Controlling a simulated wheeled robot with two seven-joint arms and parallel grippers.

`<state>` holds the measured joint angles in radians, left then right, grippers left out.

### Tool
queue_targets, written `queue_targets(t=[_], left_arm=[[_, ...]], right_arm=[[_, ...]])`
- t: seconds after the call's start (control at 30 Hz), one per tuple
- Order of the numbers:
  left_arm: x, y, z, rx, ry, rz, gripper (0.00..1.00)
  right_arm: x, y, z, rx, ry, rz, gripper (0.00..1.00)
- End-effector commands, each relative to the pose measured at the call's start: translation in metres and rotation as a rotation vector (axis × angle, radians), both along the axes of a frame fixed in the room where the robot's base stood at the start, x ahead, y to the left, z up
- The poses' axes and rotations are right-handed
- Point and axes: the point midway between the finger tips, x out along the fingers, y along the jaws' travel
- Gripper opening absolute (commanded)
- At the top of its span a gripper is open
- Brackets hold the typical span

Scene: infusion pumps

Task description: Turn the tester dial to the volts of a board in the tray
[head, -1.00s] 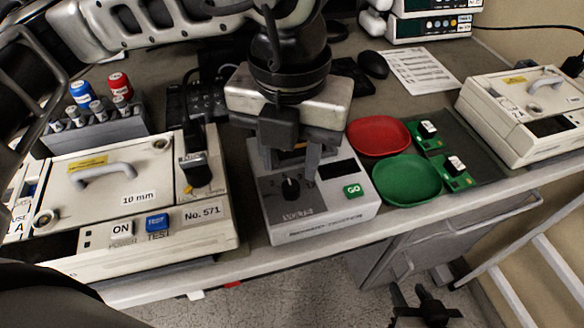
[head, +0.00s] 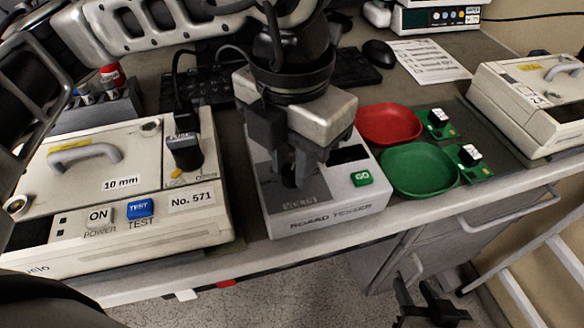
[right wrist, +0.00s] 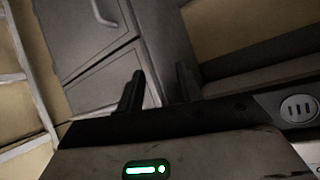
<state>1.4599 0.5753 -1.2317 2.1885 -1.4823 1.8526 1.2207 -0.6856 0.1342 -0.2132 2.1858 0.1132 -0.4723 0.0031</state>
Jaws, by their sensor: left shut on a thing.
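The board tester (head: 335,205) is a white box near the table's front edge, with a grey dial panel and a green GO button (head: 361,178). My left gripper (head: 290,180) points down over the panel, its fingers closed around the black dial (head: 289,180). The fingers largely hide the dial, so its pointer and marks cannot be read. Two green boards, a far one (head: 437,131) and a near one (head: 474,172), lie on the dark tray (head: 497,133). Their volts cannot be read. My right gripper (right wrist: 160,75) is open and empty, facing drawers below the table.
A red dish (head: 388,124) and a green dish (head: 419,170) stand between tester and tray. A white pump tester (head: 110,190) is on the left and another white case (head: 535,108) on the right. A mouse (head: 379,54) and printed sheet (head: 430,62) lie behind.

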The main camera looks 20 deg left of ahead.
Motion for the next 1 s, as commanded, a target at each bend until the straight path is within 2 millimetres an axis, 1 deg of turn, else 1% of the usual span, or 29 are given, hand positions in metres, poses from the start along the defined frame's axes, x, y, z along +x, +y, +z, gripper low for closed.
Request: queue_targets(t=[0.03, 0.17, 0.2, 0.23, 0.27, 0.5, 0.63, 1.0], left_arm=[[0.002, 0.000, -0.002, -0.005, -0.011, -0.056, 0.03], [0.002, -0.001, -0.001, -0.004, -0.011, -0.211, 0.03], [0.002, 0.000, 0.002, -0.004, -0.010, -0.227, 0.29], [0.002, 0.000, 0.003, -0.003, -0.009, -0.223, 0.37], [0.002, 0.000, 0.003, -0.003, -0.008, -0.222, 0.38], [0.001, 0.000, 0.002, -0.002, -0.004, -0.220, 0.38], [0.001, 0.000, 0.007, -0.002, -0.004, -0.219, 0.38], [0.001, 0.000, 0.051, -0.002, -0.003, -0.219, 0.38]], right_arm=[[0.000, 0.000, -0.005, 0.006, -0.007, -0.002, 0.36], [-0.002, 0.000, -0.012, 0.003, -0.012, -0.001, 0.36], [-0.003, 0.000, -0.007, 0.004, -0.012, -0.001, 0.36], [-0.004, 0.000, -0.005, 0.003, -0.011, -0.001, 0.36], [-0.004, 0.000, -0.005, 0.003, -0.011, -0.001, 0.36], [-0.004, 0.001, -0.004, 0.003, -0.014, -0.001, 0.36], [-0.004, 0.001, -0.001, 0.003, -0.013, 0.001, 0.36], [-0.003, 0.001, 0.024, 0.001, -0.017, 0.003, 0.36]])
